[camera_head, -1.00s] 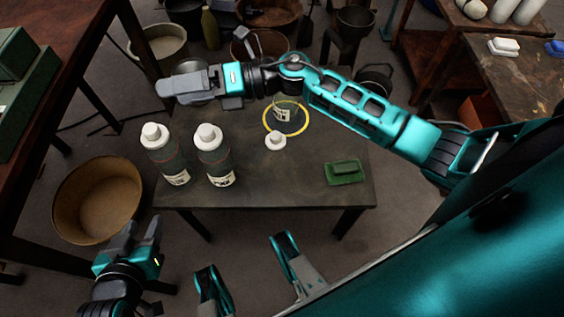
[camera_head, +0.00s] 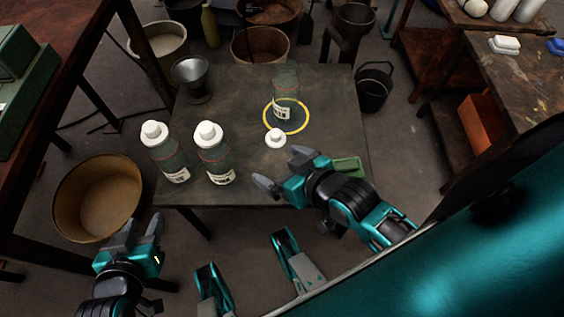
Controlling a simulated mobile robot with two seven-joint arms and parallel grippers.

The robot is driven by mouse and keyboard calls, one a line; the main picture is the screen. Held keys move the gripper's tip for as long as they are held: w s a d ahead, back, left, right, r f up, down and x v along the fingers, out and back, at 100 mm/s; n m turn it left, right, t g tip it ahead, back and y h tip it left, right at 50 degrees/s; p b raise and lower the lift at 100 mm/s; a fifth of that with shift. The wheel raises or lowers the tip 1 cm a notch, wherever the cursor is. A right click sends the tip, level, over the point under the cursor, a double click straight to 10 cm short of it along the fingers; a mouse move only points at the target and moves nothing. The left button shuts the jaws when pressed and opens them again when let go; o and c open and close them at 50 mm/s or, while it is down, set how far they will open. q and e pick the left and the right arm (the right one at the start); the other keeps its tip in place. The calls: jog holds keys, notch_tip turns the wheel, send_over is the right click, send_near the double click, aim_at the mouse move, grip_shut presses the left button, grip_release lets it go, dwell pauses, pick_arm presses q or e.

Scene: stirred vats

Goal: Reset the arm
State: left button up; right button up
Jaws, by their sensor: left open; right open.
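My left gripper (camera_head: 136,237) is open and empty at the lower left, in front of the table and beside the brown tub. My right gripper (camera_head: 268,182) is open and empty over the table's front edge, its fingers pointing left. On the dark table (camera_head: 240,105) stand two capped bottles, a left one (camera_head: 165,153) and a right one (camera_head: 213,154). An open clear bottle (camera_head: 285,88) stands within a yellow ring (camera_head: 304,124). A white cap (camera_head: 275,138) lies in front of the ring. My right arm partly hides a green block (camera_head: 347,166).
A metal cup (camera_head: 193,78) stands at the table's back left. A brown tub (camera_head: 97,198) is on the floor at the left. Buckets (camera_head: 374,88) stand behind and to the right. Another workbench (camera_head: 510,75) is at the far right.

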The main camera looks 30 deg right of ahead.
pick_arm(q)
jog(key=s+a+r+y+p, duration=0.1)
jog(key=a+r+p, duration=0.2)
jog(key=r+p, duration=0.9)
jog(key=p, duration=0.5)
jog(key=shift+s+a+r, duration=0.15)
jog(key=shift+s, duration=0.15)
pick_arm(e)
jog(key=s+d+r+h, duration=0.1)
jog(key=d+r, duration=0.2)
jog(key=r, duration=0.9)
jog(key=shift+s, duration=0.35)
jog(key=shift+d, duration=0.15)
